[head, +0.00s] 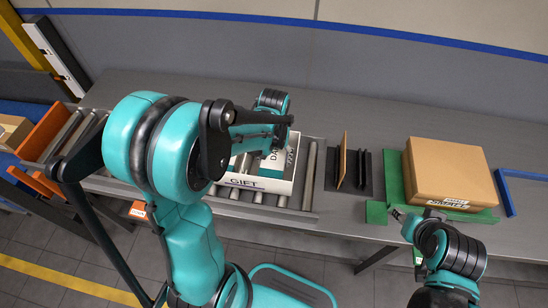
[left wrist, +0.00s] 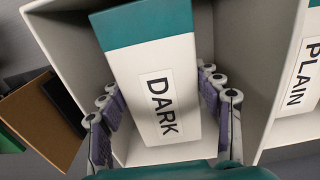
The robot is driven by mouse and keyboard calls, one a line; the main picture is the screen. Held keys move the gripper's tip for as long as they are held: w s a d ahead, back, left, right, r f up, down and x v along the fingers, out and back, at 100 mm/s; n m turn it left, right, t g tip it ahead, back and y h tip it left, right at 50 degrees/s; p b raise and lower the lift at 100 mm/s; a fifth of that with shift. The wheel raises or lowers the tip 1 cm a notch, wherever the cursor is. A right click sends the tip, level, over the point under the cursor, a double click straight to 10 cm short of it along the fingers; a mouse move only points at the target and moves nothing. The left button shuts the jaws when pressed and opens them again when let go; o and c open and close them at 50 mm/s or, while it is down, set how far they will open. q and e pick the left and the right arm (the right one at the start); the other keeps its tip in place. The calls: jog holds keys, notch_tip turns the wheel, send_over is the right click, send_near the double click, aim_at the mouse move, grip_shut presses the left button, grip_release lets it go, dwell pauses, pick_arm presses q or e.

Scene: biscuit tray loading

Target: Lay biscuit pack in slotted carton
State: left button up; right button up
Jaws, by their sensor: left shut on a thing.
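The white carton marked GIFT (head: 284,187) stands on the roller conveyor, partly hidden by my left arm. In the left wrist view, the teal-and-white biscuit pack marked DARK (left wrist: 150,85) is inside one compartment of the carton (left wrist: 245,60), between its walls. My left gripper (left wrist: 165,105) is shut on this pack, with fingers on both long sides and reaching down into the compartment. A pack marked PLAIN (left wrist: 303,80) lies in the neighbouring compartment on the right. My right gripper (head: 398,213) is beside a small green block; its opening is too small to judge.
A closed brown cardboard box (head: 450,172) sits on a green base at the right. A black stand with an upright brown board (head: 342,160) is between it and the conveyor (head: 308,178). A blue rail (head: 507,193) lies at the far right. The back table is clear.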

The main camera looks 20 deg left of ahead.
pick_arm(q)
jog(key=shift+f+b, duration=0.55)
jog(key=shift+f, duration=0.1)
dwell(0.3)
jog(key=o, duration=1.3)
jog(key=shift+o, duration=0.2)
jog(key=shift+r, duration=0.15)
jog(key=shift+c, duration=0.3)
notch_tip(320, 180, up, 12)
jog(key=p, duration=0.9)
